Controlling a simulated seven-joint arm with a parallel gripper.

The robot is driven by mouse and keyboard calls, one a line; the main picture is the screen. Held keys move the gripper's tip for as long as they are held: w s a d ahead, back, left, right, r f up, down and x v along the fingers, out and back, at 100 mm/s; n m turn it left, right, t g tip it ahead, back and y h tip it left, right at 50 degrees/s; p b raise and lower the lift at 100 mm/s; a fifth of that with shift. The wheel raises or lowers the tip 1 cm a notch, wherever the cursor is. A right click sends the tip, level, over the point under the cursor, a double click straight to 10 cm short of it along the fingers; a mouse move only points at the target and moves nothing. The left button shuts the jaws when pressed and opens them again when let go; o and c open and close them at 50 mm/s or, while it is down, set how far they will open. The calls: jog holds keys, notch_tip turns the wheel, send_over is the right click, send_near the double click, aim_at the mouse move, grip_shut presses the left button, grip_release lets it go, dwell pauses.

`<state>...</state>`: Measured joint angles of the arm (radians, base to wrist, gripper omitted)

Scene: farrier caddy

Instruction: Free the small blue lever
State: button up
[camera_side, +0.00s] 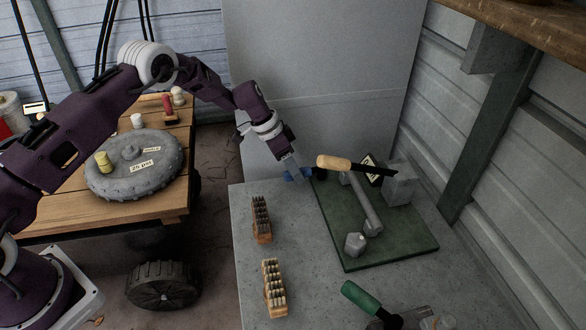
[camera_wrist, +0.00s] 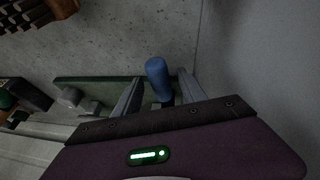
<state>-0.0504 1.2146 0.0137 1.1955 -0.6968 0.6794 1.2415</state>
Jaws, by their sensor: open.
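The small blue lever (camera_wrist: 157,78) shows in the wrist view as a rounded blue handle on a darker base. It stands between the two fingers of my gripper (camera_wrist: 160,85), which are apart, one on each side; I cannot tell whether either touches it. In the side view, blue parts of the lever (camera_side: 306,174) show at the back edge of the grey bench, beside the green mat, partly hidden by the fingers. My gripper (camera_side: 293,174) reaches down to it there from the upper left. What holds the lever is hidden.
A wooden-handled file (camera_side: 335,162) lies close right of my gripper, over a grey metal tool (camera_side: 366,203) on the green mat (camera_side: 400,238). A grey block (camera_side: 398,185) stands behind. Brushes (camera_side: 261,219) lie on the bench (camera_side: 315,285). A grey panel (camera_side: 320,60) rises behind.

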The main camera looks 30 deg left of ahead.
jog(key=shift+c, duration=0.4)
grip_shut()
dwell(0.9)
